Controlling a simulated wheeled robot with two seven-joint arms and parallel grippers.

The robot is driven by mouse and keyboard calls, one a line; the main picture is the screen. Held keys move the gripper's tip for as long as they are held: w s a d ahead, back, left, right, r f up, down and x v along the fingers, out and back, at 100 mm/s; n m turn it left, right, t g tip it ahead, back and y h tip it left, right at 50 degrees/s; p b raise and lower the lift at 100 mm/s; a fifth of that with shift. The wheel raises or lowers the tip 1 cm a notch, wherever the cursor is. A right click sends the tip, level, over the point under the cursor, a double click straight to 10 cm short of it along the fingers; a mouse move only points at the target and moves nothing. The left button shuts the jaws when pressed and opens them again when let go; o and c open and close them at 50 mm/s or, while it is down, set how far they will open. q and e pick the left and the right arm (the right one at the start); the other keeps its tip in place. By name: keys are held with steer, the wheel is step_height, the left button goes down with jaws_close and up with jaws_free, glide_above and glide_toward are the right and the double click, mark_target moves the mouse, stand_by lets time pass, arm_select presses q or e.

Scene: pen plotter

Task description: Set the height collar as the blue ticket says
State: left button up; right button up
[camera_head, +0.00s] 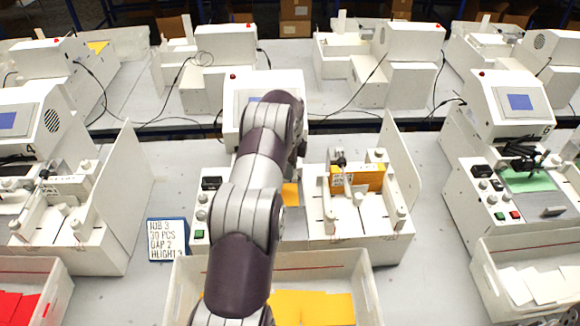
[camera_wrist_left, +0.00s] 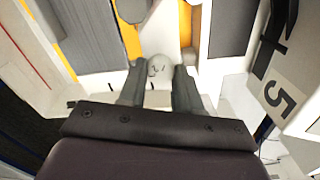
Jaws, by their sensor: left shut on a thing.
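The blue-edged ticket (camera_head: 167,240) lies on the bench left of the middle machine (camera_head: 358,225); it reads JOB 3, 30 PCS, GAP 2 and, on the last line, a word like HEIGHT with a 3. My left arm reaches over this machine and hides much of its left part. In the left wrist view my left gripper (camera_wrist_left: 158,88) is shut on a pale round knob (camera_wrist_left: 157,68). I cannot tell whether this knob is the height collar, and no height scale is readable. My right gripper is not in view.
Orange sheets (camera_head: 312,308) lie in a white bin (camera_head: 365,285) in front. An orange block (camera_head: 370,178) sits on the machine. A label with a 5 (camera_wrist_left: 280,98) shows at the right in the wrist view. Similar machines stand left, right (camera_head: 490,170) and behind.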

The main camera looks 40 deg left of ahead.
arm_select(q)
steer(key=o, duration=1)
steer(key=shift+o, duration=0.2)
step_height(320, 180, up, 13)
steer(key=p, duration=1.1)
steer(key=shift+f, duration=0.2)
steer(key=shift+w, duration=0.1)
